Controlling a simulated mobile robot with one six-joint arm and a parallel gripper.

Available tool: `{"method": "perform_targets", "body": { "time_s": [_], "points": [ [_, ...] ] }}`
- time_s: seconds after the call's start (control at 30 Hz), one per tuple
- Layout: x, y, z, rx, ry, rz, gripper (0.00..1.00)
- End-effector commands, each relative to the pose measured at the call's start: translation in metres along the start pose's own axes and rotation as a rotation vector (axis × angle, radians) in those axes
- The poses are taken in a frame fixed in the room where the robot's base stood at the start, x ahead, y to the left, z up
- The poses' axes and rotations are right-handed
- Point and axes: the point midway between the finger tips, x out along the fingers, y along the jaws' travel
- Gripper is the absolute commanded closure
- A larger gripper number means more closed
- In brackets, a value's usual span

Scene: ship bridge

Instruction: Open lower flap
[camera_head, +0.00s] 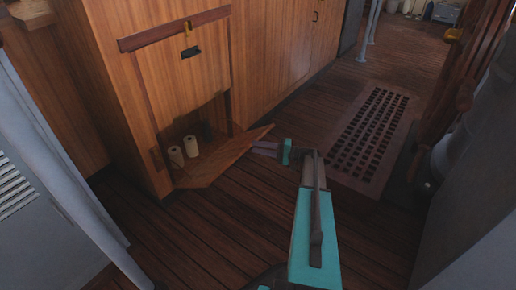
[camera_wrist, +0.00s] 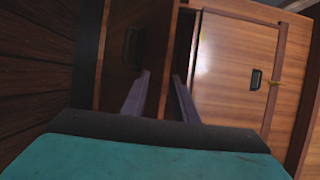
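The lower flap (camera_head: 222,160) is a wooden panel at the bottom of the wooden cabinet. It is swung outward and down, so the compartment behind it shows. My gripper (camera_head: 262,148) is at the flap's outer edge, low above the floor. In the wrist view my gripper (camera_wrist: 160,98) has its two grey-purple fingers apart, with an edge of the flap (camera_wrist: 150,60) running between them. I cannot tell whether either finger touches it. A dark handle shows on the flap's shaded face. The upper panel (camera_wrist: 237,60) is closed and has a black handle (camera_wrist: 255,79).
Two pale rolls (camera_head: 183,151) stand in the open compartment. A wooden bar with a brass latch (camera_head: 187,30) crosses above the upper panel. A floor grating (camera_head: 365,135) lies to the right. Grey poles and a vented grey unit (camera_head: 30,215) stand at left. Plank floor in front is clear.

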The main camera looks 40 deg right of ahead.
Motion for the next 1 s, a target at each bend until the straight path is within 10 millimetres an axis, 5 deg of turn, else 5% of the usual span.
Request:
{"method": "perform_targets", "body": {
  "time_s": [1.0],
  "points": [
    [-0.039, 0.025, -0.004, -0.001, 0.0, -0.002, 0.74]
  ]
}}
